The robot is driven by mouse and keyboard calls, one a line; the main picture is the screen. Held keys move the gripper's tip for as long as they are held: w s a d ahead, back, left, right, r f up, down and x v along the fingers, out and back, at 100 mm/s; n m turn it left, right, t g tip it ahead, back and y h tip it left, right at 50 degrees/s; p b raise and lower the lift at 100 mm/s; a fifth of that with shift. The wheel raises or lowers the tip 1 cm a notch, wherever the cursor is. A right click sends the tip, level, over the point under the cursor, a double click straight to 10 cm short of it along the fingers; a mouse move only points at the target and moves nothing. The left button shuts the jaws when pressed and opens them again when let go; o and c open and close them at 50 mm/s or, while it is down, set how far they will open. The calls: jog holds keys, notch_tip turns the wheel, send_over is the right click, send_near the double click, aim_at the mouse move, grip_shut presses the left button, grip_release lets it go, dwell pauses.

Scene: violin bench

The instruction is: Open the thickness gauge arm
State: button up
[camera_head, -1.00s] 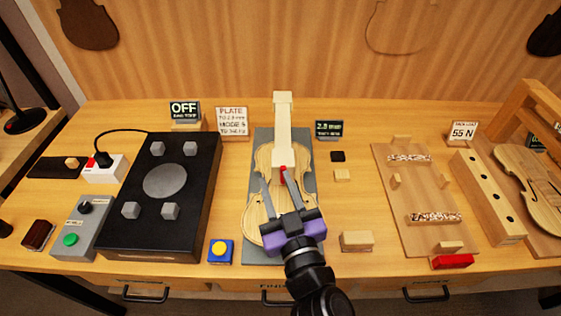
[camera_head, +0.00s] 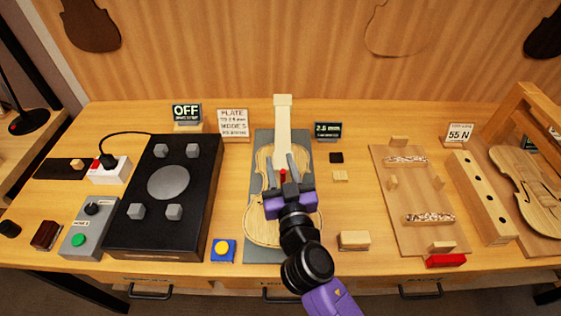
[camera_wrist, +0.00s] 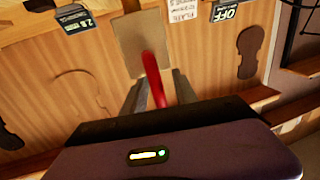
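The thickness gauge has a pale arm (camera_head: 283,125) reaching forward from the back of a grey base (camera_head: 262,143), over a violin plate (camera_head: 258,222). A red handle (camera_head: 283,175) is at the arm's front end; it also shows in the wrist view (camera_wrist: 153,78). My gripper (camera_head: 282,162) is over the plate, its two fingers spread to either side of the red handle. Gaps show between the fingers and the handle, so it appears open and not holding it. The gripper body hides part of the plate.
A small gauge display (camera_head: 328,131) stands right of the arm. Left are a blue box with a yellow button (camera_head: 223,250) and a black test bed (camera_head: 195,185). Right are a wooden block (camera_head: 354,240) and a clamping board (camera_head: 385,225).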

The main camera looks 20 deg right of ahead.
grip_shut()
dwell(1.4)
